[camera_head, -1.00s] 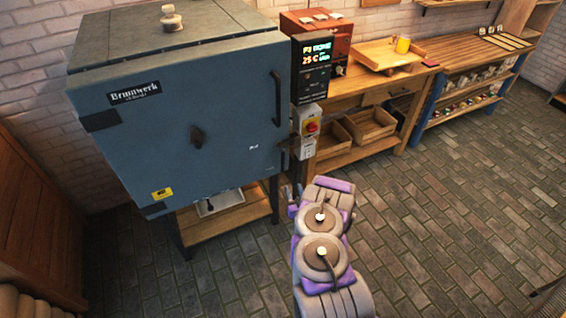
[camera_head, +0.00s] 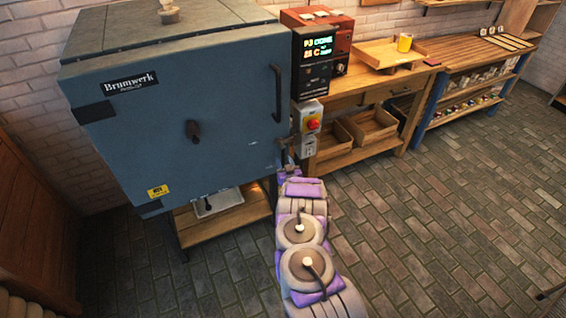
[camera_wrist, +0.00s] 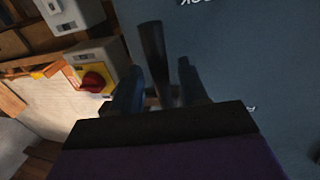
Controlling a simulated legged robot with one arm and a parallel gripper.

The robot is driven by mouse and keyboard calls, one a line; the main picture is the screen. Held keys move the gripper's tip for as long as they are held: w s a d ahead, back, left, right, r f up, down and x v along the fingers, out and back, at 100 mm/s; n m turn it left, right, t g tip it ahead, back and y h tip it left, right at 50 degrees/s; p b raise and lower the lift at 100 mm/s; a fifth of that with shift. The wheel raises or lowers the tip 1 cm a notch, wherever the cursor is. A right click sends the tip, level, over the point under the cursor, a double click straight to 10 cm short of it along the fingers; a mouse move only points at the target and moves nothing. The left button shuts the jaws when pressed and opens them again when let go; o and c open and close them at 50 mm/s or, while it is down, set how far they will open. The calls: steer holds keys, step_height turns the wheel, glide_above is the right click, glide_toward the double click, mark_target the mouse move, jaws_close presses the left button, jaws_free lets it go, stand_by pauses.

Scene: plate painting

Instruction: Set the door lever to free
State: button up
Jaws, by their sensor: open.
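The blue-grey kiln door (camera_head: 150,165) is shut. The dark door lever (camera_wrist: 152,50) shows in the wrist view as a bar rising between my fingers; in the head view it is small and partly hidden at the door's lower right edge. My gripper (camera_wrist: 160,82) is open, with one finger on each side of the lever. I cannot tell whether either finger touches it. In the head view my gripper (camera_head: 287,170) is at that edge, its fingers hard to make out. Part of a white marking (camera_wrist: 197,3) shows on the door.
A grey and yellow box with a red rotary switch (camera_wrist: 94,81) is close to the left of my gripper. A vertical door handle (camera_head: 277,93) is higher up. A control panel (camera_head: 314,62) and a wooden bench (camera_head: 360,92) stand to the right. The brick floor (camera_head: 450,200) is open.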

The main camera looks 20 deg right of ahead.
steer(key=shift+w+d, duration=0.1)
steer(key=shift+w, duration=0.65)
steer(key=shift+c, duration=0.3)
jaws_close()
